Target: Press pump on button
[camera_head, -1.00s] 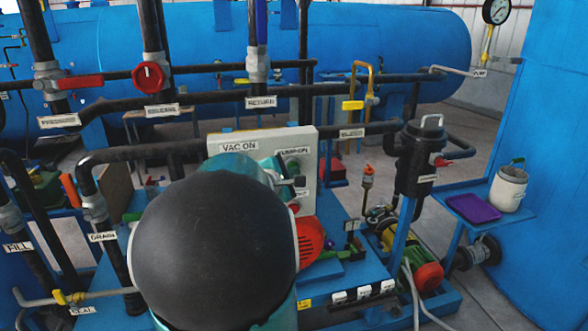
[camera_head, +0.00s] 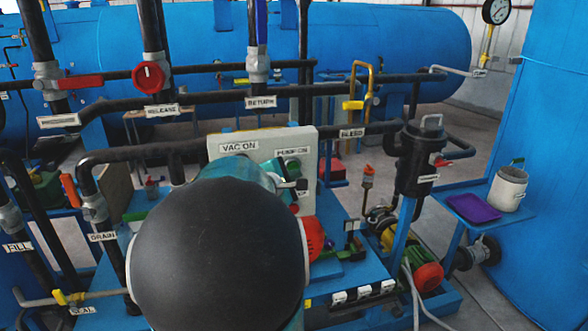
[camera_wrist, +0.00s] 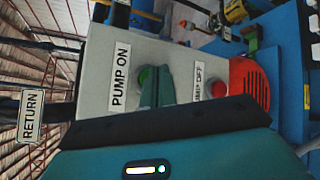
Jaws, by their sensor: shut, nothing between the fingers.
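The pump on button is green and sits beside the PUMP ON label (camera_wrist: 120,76) on a pale control box (camera_head: 310,145). In the wrist view the green button (camera_wrist: 143,77) is partly hidden behind my gripper (camera_wrist: 156,72), whose teal fingers are together and empty. The fingertips overlap the button in this view; I cannot tell whether they touch it. In the head view the green button (camera_head: 293,164) shows just above the small dark and grey end by my arm. My arm's large black joint covers the lower part of the box.
A red button (camera_wrist: 218,89) sits beside the PUMP OFF label (camera_wrist: 198,85). A red-orange motor cover (camera_head: 314,238) is close by. Pipes and a black canister (camera_head: 414,165) stand around the box. A blue tank (camera_head: 400,45) fills the back.

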